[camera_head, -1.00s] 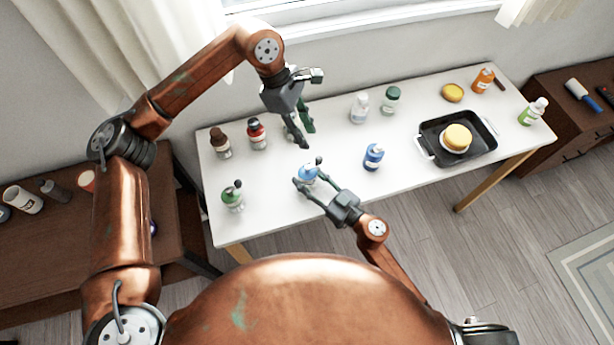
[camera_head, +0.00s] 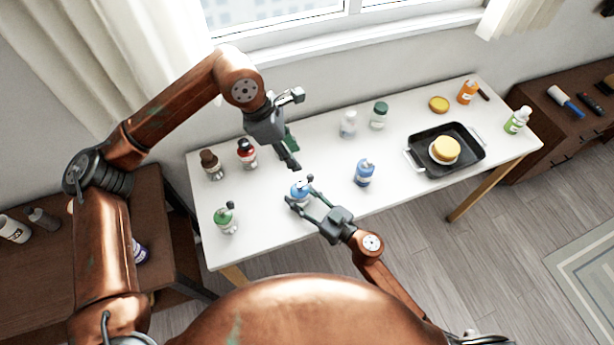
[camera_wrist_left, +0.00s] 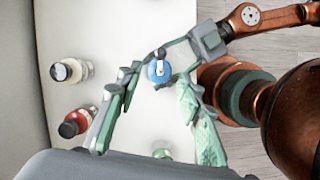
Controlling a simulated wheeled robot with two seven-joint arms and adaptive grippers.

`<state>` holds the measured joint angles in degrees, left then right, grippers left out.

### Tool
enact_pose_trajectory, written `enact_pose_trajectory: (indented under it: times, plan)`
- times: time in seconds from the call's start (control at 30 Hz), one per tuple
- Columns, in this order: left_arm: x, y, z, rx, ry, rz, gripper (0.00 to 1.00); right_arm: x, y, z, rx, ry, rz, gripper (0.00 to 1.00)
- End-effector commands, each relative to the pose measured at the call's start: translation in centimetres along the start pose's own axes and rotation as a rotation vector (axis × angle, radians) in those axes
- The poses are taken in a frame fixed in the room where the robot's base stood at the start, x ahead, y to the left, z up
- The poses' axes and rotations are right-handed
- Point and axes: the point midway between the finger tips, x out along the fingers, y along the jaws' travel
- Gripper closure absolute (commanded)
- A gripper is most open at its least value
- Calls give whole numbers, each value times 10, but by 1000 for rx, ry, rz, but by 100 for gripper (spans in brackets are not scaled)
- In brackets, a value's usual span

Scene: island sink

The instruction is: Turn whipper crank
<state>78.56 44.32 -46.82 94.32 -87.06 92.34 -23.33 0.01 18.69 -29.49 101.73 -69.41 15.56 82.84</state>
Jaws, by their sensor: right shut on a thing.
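The whipper (camera_head: 300,189) is a small blue-bodied item with a white top and small crank, upright near the front left of the white table. My right gripper (camera_head: 301,194) has its fingers around its body and is shut on it. My left gripper (camera_head: 293,158) is just behind and above the whipper, pointing down. In the left wrist view, its green-padded fingers are spread apart and empty, with the whipper (camera_wrist_left: 157,70) showing between the tips. I cannot tell whether a finger touches the crank.
A green bottle with a dark top (camera_head: 226,220) stands left of the whipper. Brown-capped (camera_head: 211,164) and red (camera_head: 247,154) bottles stand behind left. A blue bottle (camera_head: 364,172) is to the right, then a black tray (camera_head: 418,161) holding a yellow-topped thing. The table (camera_head: 325,150) is clear between them.

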Motion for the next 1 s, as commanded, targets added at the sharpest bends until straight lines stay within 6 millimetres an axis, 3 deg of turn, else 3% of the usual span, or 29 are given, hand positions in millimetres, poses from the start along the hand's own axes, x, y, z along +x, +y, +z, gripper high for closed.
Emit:
enact_pose_trajectory:
  times: [0.2,0.43,1.0]
  plan:
    - [-8,-12,-1,-210,-29,81,66,0,0,0,0,-1,0,87]
    - [-4,-15,-2,-292,-44,104,66,0,0,0,0,0,0,87]
    - [93,-5,2,-291,-44,102,66,0,0,0,0,0,0,87]
